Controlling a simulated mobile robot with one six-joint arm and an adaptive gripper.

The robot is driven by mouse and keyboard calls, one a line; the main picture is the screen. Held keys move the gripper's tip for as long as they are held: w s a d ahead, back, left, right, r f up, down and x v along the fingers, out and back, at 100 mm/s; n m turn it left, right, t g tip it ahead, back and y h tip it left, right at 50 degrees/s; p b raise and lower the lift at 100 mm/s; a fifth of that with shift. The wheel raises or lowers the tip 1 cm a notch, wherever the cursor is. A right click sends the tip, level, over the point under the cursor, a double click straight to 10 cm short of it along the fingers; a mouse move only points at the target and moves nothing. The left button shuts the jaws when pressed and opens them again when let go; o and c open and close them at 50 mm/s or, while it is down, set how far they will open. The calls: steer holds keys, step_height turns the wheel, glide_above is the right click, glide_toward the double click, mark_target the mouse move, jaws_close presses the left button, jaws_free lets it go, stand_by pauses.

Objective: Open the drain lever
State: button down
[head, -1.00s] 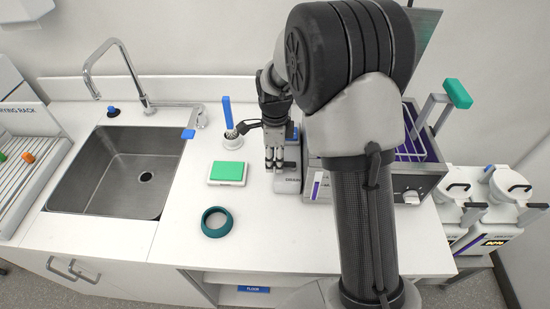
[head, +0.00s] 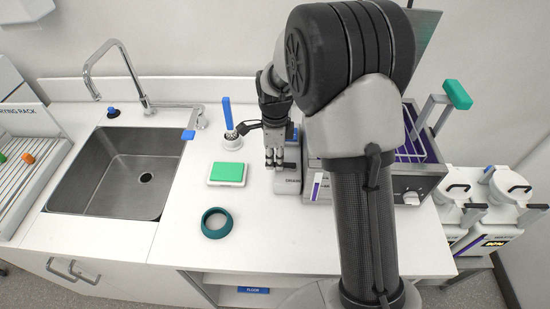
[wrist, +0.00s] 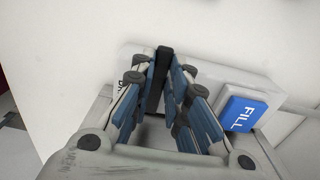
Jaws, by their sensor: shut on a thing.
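A pale housing marked DRAIN (head: 288,186) stands on the bench beside the grey bath. My gripper (head: 274,166) points down over this housing in the head view. In the wrist view my gripper (wrist: 166,110) is shut on a narrow black lever (wrist: 164,62) between its blue-padded fingers. The fingers hide part of the lever, and I cannot tell how far it is turned. A blue FILL button (wrist: 243,113) on a white block is just right of the fingers in the wrist view.
The bath (head: 407,184) stands right of my gripper, partly behind my arm. A green-topped box (head: 227,173), a teal ring (head: 217,222) and a holder with a blue-handled tool (head: 228,113) are to the left. The sink (head: 116,172) is further left. The bench front is clear.

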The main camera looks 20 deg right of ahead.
mark_target(281, 181)
stand_by(0.3)
steer(key=shift+s+a+r+n+p, duration=0.1)
steer(key=shift+s+n+p, duration=0.2)
steer(key=shift+n, duration=0.35)
steer(key=shift+s+a+n+p, duration=0.1)
steer(key=shift+s+n+p, duration=0.2)
steer(key=shift+n, duration=0.35)
steer(key=s+n, duration=0.1)
steer(key=n, duration=0.1)
steer(key=shift+s+d+n+p, duration=0.1)
steer(key=shift+s+n+p, duration=0.05)
steer(key=shift+n+p, duration=0.2)
steer(key=shift+s+d+n+p, duration=0.25)
steer(key=shift+s+n, duration=0.3)
steer(key=shift+n, duration=0.7)
steer(key=shift+s+d+n+p, duration=0.2)
steer(key=shift+s+n, duration=0.3)
steer(key=shift+n, duration=0.7)
steer(key=c, duration=1.6)
jaws_free()
steer(key=shift+o, duration=0.2)
